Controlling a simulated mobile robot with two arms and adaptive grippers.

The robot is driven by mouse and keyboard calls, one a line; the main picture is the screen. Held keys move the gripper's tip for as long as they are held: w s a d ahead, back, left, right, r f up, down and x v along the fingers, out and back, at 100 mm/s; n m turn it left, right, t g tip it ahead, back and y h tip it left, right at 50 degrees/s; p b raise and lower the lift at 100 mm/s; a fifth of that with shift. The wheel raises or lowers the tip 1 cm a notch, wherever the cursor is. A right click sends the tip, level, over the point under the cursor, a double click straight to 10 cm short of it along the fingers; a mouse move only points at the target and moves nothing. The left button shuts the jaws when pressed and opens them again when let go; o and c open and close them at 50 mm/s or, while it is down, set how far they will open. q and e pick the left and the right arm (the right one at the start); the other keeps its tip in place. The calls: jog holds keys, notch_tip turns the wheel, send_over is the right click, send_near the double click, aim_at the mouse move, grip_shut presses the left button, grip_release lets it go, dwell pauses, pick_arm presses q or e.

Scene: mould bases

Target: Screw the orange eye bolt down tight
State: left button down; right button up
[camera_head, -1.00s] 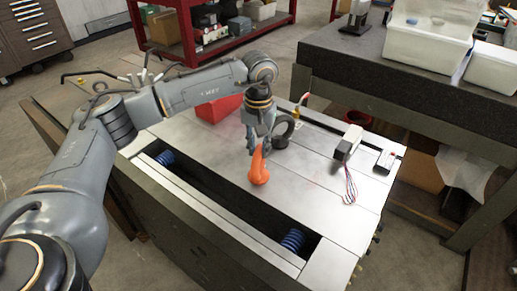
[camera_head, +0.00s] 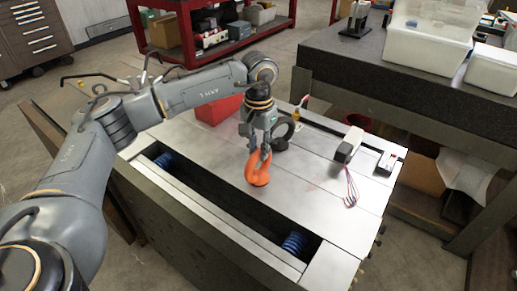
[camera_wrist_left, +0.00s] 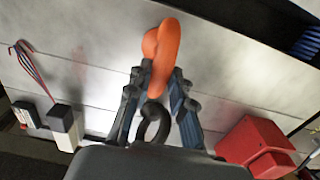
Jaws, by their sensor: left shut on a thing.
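The orange eye bolt (camera_head: 257,171) stands on the bare metal top of the mould base (camera_head: 215,158). My left gripper (camera_head: 260,150) points down from above and is shut on the upper part of its ring. In the left wrist view the eye bolt (camera_wrist_left: 163,60) shows between the two fingers of the gripper (camera_wrist_left: 158,85). Its ring is seen nearly edge-on there. The foot of the bolt is hidden, so I cannot tell whether it sits flush. My right gripper is not in view.
A black ring (camera_head: 283,131) stands just behind the gripper, and a red bin (camera_head: 217,108) is behind to the left. A white-and-black box (camera_head: 348,144) with loose wires lies to the right. Slots with blue springs (camera_head: 293,242) open at the front.

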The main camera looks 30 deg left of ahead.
pick_arm(q)
jog(key=shift+f, duration=0.1)
jog(key=c, duration=1.1)
grip_release()
jog(key=shift+s+f, duration=0.1)
jog(key=shift+r+p, duration=1.6)
jog(key=shift+r, duration=1.1)
jog(key=shift+c, duration=0.2)
